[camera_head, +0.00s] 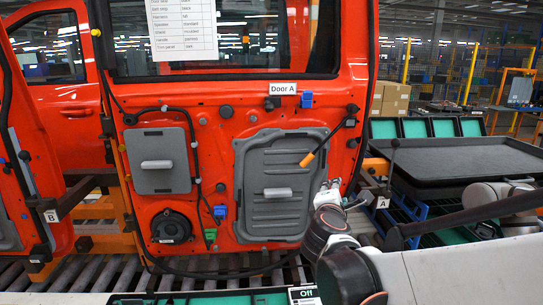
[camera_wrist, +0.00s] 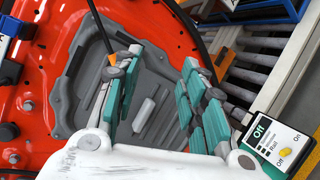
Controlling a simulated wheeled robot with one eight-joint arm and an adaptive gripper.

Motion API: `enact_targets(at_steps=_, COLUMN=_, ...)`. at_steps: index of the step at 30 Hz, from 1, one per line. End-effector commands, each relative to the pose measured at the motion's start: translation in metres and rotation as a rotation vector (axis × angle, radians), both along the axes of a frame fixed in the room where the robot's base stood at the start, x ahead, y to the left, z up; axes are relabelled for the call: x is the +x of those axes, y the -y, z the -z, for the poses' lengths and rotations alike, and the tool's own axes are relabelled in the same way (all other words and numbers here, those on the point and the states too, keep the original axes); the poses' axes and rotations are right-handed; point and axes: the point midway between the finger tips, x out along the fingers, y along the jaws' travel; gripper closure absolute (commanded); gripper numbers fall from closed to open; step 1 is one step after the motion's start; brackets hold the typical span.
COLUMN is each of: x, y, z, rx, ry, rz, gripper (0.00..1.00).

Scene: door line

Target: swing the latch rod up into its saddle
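The latch rod is a thin black rod with an orange end (camera_head: 307,159), on the upper right of the red door. It slants down and left from a black fitting (camera_head: 351,122), and its orange end lies over the grey panel's upper right part. I cannot tell for sure which fitting is the saddle; a blue clip (camera_head: 306,100) sits above the rod. My gripper (camera_head: 329,190) is low at the door's right edge, below the rod. In the wrist view its teal-padded fingers (camera_wrist: 162,60) are wide apart with nothing between them. The orange end (camera_wrist: 95,72) shows just left of the left finger.
The grey panel (camera_head: 255,218) with a pale handle lies behind my gripper. A second grey panel (camera_head: 158,182) and a round black speaker (camera_head: 171,226) are further left. A black tray (camera_head: 455,160) stands right of the door. A sign reading Off (camera_wrist: 270,140) is near my gripper.

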Motion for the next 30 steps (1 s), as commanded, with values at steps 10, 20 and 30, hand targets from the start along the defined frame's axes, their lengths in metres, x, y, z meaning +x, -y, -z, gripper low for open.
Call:
enact_targets(at_steps=10, x=0.058, y=-0.058, z=-0.008, rx=-0.473, ry=0.021, rz=-0.156, gripper=0.62)
enact_targets(at_steps=20, x=0.091, y=-0.053, z=-0.006, rx=-0.510, ry=0.022, rz=-0.164, gripper=0.62)
enact_targets(at_steps=30, x=0.155, y=-0.036, z=-0.006, rx=-0.508, ry=0.022, rz=-0.164, gripper=0.62)
